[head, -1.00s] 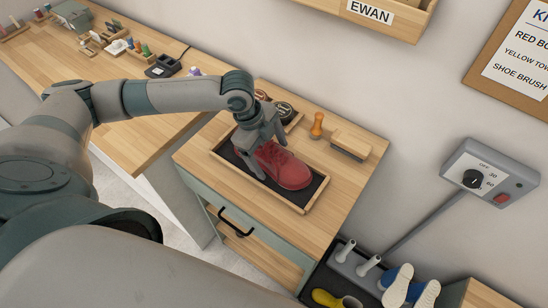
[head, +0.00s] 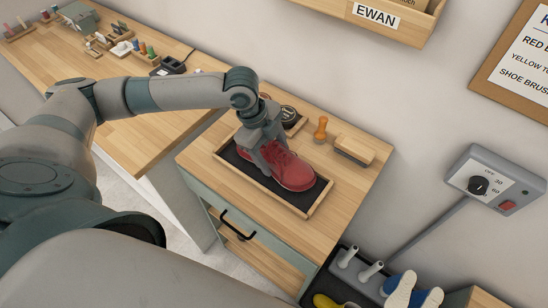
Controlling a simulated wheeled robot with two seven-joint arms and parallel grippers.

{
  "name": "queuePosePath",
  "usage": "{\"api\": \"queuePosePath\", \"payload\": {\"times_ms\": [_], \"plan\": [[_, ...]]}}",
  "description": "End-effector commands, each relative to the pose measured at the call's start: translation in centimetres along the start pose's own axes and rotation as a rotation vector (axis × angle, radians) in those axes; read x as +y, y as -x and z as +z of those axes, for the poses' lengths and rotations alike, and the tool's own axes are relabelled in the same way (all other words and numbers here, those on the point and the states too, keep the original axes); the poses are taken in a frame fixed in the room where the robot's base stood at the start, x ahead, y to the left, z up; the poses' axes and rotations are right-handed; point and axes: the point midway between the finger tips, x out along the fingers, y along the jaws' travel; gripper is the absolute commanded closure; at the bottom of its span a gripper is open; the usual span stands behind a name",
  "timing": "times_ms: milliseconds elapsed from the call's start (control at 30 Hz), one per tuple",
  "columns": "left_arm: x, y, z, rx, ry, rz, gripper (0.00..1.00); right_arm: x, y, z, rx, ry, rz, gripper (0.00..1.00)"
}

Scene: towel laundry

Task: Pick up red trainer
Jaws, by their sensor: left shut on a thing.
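The red trainer (head: 292,171) sits in a wooden tray (head: 318,199) with a dark lining, on top of a small cabinet. My left gripper (head: 265,160) comes down over the trainer from above and is shut on its left part, near the opening. The fingers hide part of the shoe. The trainer appears to be resting on the tray; I cannot see a clear gap beneath it. My right gripper is out of view.
Behind the tray are a shoe brush (head: 353,150), an orange-handled tool (head: 321,130) and a dark round tin (head: 289,113). A wall box with a dial (head: 493,181) is at right. A boot rack (head: 362,264) with blue shoes stands below right. The cabinet's right front top is clear.

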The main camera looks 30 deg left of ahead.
Motion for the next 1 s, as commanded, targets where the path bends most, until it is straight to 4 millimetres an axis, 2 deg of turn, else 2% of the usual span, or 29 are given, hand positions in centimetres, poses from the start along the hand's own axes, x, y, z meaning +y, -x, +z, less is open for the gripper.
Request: {"api": "queuePosePath", "payload": {"times_ms": [167,500,700,800,1000], "plan": [[-0.5,2.3,-0.6,0.001,-0.004,-0.007,0.67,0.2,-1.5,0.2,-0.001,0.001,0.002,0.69],[0.9,4.8,-7.8,0.005,-0.009,-0.004,0.67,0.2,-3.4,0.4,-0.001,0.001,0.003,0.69],[1.7,6.1,-11.2,0.003,-0.007,-0.004,0.67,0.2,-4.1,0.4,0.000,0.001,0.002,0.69],[1.9,6.5,-12.3,0.003,-0.005,-0.003,0.67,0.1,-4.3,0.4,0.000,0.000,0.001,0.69],[2.2,7.0,-13.2,0.001,-0.002,-0.001,0.67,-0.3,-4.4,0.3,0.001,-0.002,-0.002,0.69]]}}
